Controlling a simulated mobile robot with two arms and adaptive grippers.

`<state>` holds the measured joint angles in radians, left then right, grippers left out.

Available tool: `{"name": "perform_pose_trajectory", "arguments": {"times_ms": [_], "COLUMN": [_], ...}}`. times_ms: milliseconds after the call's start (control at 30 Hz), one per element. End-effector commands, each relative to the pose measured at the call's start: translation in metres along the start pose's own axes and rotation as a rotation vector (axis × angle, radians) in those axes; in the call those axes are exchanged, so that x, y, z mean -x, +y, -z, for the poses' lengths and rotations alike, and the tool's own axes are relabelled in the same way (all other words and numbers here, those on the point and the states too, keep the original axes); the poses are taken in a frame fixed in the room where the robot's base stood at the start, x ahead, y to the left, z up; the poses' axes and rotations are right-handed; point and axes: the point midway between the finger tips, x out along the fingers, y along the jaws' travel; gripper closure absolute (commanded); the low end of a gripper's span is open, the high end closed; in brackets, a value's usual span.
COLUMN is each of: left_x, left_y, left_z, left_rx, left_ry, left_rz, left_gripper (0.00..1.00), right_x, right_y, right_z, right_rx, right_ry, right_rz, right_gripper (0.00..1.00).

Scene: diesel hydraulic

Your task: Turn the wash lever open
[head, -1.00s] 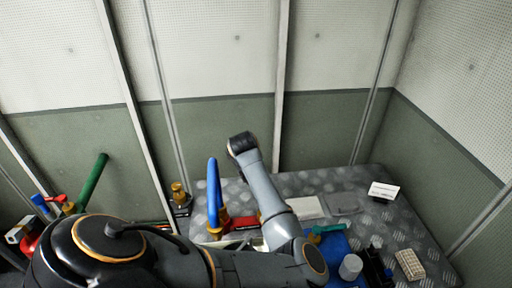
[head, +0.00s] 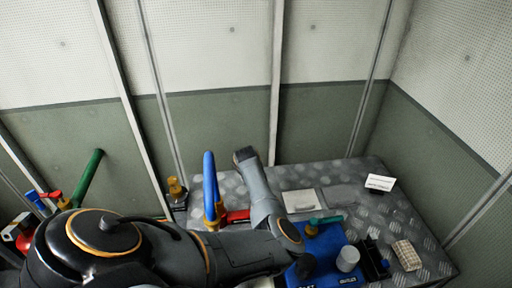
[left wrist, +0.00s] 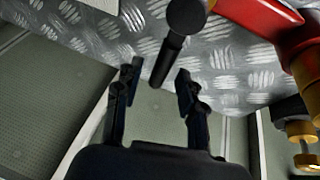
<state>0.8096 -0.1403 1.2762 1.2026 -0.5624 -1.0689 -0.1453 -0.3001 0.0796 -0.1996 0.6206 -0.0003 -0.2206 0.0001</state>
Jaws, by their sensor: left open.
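A dark rod with a round end, likely the wash lever (left wrist: 174,48), stands out in the left wrist view against the metal tread plate. My left gripper (left wrist: 158,80) is open, with a fingertip to either side of the rod's lower end. The fingers appear apart from the rod; its depth between them is hard to judge. Red pipework (left wrist: 258,15) is at the upper right of that view, and a brass fitting (left wrist: 301,130) at the lower right. In the head view, my left forearm (head: 262,195) hides the gripper and the rod. My right gripper is not in view.
A blue upright pipe (head: 209,185) and red part (head: 238,215) stand left of my forearm. On the tread-plate table (head: 420,235) are a blue mat (head: 325,243) with a teal-handled part (head: 324,220), a grey cylinder (head: 347,258) and a white sign (head: 381,182). Walls enclose the back.

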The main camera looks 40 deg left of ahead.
Motion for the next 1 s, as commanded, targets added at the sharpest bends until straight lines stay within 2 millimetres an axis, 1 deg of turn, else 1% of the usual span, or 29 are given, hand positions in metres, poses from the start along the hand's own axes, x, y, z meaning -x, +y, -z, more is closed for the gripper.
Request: {"name": "perform_pose_trajectory", "arguments": {"times_ms": [67,167,200,267,300,733,1000], "left_x": [0.000,0.000,0.000,0.000,0.001,0.001,0.001], "left_y": [0.000,0.000,0.000,0.000,0.000,0.002,0.010], "left_z": [0.000,0.000,0.000,0.000,0.000,0.001,0.000], "left_rx": [0.000,0.000,0.000,0.000,0.000,-0.028,-0.164], "left_ry": [0.001,0.001,0.001,0.001,0.001,-0.005,-0.036], "left_rz": [0.000,0.000,0.000,0.000,0.000,-0.011,-0.063], "left_gripper": [0.60,0.78,0.86,0.99,1.00,1.00,1.00], "right_x": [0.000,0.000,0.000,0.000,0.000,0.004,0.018], "right_y": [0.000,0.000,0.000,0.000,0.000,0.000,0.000], "right_z": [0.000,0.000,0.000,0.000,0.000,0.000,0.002], "right_rx": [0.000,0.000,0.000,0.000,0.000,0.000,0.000], "right_ry": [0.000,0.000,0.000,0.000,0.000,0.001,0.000], "right_rz": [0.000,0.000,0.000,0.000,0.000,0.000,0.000], "right_gripper": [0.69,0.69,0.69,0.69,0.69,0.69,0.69]}}
